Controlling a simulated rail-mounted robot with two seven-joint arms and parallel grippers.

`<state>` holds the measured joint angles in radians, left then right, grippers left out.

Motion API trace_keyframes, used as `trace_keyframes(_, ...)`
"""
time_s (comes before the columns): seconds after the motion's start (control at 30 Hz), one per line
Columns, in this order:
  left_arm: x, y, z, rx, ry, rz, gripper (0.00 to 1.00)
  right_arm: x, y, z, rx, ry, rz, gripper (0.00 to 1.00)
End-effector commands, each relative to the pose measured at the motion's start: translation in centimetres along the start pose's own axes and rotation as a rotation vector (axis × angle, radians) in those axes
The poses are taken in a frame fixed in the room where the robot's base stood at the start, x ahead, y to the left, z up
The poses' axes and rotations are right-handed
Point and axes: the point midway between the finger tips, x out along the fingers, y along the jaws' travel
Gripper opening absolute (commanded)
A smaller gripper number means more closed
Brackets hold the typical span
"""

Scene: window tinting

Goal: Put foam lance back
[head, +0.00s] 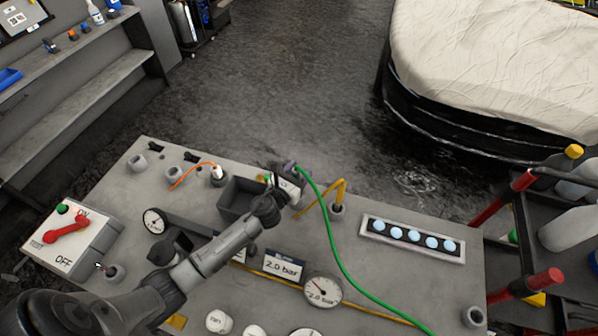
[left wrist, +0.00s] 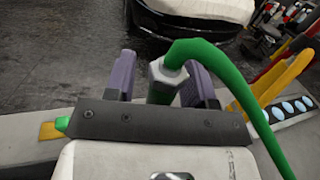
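My left gripper (head: 288,168) is over the far part of the grey bench (head: 405,285), with its arm coming in from the lower left. In the left wrist view, its two purple fingers (left wrist: 161,80) stand close on either side of the green foam lance (left wrist: 160,95). The gripper appears shut on it, though the contact is partly hidden. A grey hex nut tops the lance and a green hose (left wrist: 225,75) arches right. In the head view the hose (head: 345,265) runs down across the bench. The lance's lower part is hidden. My right gripper is out of view.
A bent yellow lance (head: 341,192) stands in a holder to the right. Empty-looking round holders (head: 138,163) are at the bench's far left. An open dark bin (head: 238,200) is beside my arm. A switch box (head: 70,238), gauges (head: 322,291) and a light strip (head: 412,238) occupy the bench.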

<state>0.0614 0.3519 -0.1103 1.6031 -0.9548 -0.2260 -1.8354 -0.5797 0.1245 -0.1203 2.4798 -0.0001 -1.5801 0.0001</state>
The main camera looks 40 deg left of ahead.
Motion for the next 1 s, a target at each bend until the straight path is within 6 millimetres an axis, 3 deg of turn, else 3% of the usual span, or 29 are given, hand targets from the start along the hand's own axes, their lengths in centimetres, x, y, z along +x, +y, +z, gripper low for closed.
trace_keyframes(0.3, -0.2, 0.0, 0.6, 0.0, 0.0, 0.0, 0.5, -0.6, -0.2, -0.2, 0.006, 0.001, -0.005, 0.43)
trace_keyframes(0.8, -8.9, 0.0, 0.3, 0.001, 0.001, -0.001, 0.5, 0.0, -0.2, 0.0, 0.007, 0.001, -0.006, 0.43)
trace_keyframes(1.0, -11.1, 0.0, 0.3, -0.001, 0.0, 0.0, 0.5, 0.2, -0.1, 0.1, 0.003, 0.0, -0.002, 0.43)
